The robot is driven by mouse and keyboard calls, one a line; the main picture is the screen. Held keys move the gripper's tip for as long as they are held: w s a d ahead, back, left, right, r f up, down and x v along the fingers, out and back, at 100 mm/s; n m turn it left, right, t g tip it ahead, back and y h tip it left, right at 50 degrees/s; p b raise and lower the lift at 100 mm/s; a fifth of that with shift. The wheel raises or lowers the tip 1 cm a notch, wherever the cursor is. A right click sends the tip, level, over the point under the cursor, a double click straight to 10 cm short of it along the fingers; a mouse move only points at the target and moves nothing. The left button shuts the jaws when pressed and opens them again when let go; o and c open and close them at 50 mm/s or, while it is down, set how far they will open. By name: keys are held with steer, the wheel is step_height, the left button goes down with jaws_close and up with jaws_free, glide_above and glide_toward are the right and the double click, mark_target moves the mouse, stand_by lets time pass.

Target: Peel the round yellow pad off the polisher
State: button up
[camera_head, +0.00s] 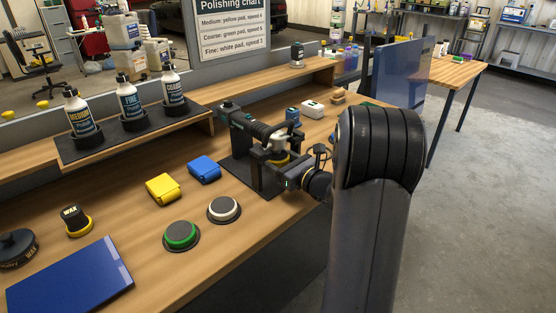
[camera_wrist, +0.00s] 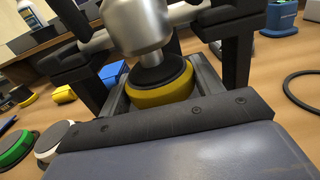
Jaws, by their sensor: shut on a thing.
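The polisher (camera_head: 278,141) hangs in a dark stand on the workbench, its silver head pointing down. The round yellow pad (camera_wrist: 163,92) sits at the bottom of the polisher head, under a dark disc, in the wrist view. In the head view only a sliver of the pad shows, between dark parts. My gripper (camera_wrist: 160,84) reaches in from the right side of the bench, with one dark finger on each side of the pad, and is shut on it. I cannot tell whether the pad and the disc touch all round.
A green pad (camera_head: 180,234) and a white pad (camera_head: 224,208) lie on the bench, with yellow (camera_head: 163,189) and blue (camera_head: 205,169) folded cloths behind. Bottles stand on a raised shelf. A blue panel (camera_head: 397,72) stands behind my arm. Stand posts flank the polisher closely.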

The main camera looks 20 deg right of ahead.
steer(key=shift+f+b, duration=0.6)
stand_by(0.3)
steer(key=shift+v, duration=5.55)
steer(key=shift+r, duration=0.1)
steer(key=shift+r, duration=0.15)
steer(key=shift+r+p, duration=1.45)
steer(key=shift+r, duration=0.4)
